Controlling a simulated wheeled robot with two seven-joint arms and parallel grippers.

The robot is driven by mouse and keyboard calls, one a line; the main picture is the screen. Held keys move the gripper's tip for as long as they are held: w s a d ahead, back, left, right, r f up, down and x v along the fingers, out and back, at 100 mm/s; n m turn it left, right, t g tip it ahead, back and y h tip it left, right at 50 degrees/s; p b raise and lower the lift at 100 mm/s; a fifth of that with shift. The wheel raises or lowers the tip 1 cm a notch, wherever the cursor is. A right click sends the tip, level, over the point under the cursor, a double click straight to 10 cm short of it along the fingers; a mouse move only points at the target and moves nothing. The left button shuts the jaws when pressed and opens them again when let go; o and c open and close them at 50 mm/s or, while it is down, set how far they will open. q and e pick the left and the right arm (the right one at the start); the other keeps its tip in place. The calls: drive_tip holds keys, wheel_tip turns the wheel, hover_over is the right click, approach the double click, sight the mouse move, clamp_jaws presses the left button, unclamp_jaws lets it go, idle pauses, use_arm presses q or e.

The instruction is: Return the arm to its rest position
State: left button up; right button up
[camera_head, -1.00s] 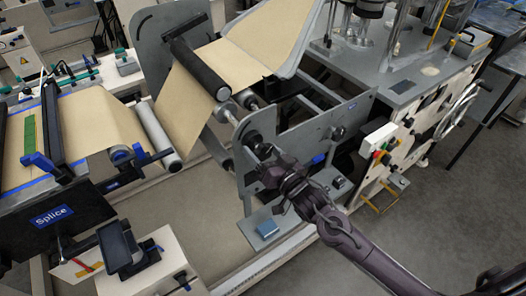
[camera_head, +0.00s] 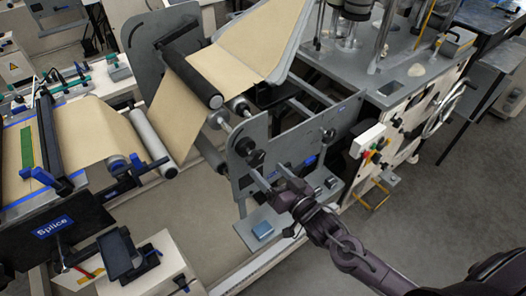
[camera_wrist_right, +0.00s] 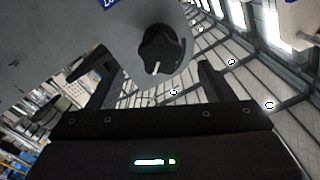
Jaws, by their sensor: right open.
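My right gripper (camera_head: 270,180) is in the middle of the head view, with its arm coming in from the lower right. Its two fingers stand apart, with nothing between them. In the right wrist view the open gripper (camera_wrist_right: 157,85) faces a black knob (camera_wrist_right: 161,50) on a grey plate (camera_wrist_right: 60,40). The knob (camera_head: 244,147) also shows in the head view, just beyond the fingertips; a gap appears to lie between them. My left gripper is in neither view.
The grey side plate (camera_head: 255,135) of the unwind stand carries a black roller (camera_head: 193,78) with kraft web (camera_head: 175,110). A splice table (camera_head: 55,222) is at left. A control box with buttons (camera_head: 372,145) stands right of the gripper. Grey floor (camera_head: 440,190) is open at right.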

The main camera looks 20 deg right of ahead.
drive_tip(key=s+d+f+g+h+b, duration=0.1)
drive_tip(key=s+d+f+g+h, duration=0.15)
drive_tip(key=f, duration=0.85)
drive_tip(key=s+d+f+g+h+b, duration=0.1)
drive_tip(key=s+d+f+g, duration=0.15)
drive_tip(key=f, duration=0.85)
drive_tip(key=s+d+f+g+h+b, duration=0.15)
drive_tip(key=s+d+f, duration=0.25)
drive_tip(key=f, duration=0.7)
drive_tip(key=s+f+n+g, duration=0.1)
drive_tip(key=s+f+g, duration=0.2)
drive_tip(key=s+f, duration=0.4)
drive_tip(key=s+a+f+n+g+b, duration=0.1)
drive_tip(key=s+f+g, duration=0.2)
drive_tip(key=s+f, duration=0.4)
drive_tip(key=s+a+f+n+g+h+b, duration=0.1)
drive_tip(key=s+f+g, duration=0.2)
drive_tip(key=s+f, duration=0.5)
drive_tip(key=s, duration=0.8)
drive_tip(key=shift+s, duration=0.35)
drive_tip(key=shift+g, duration=0.25)
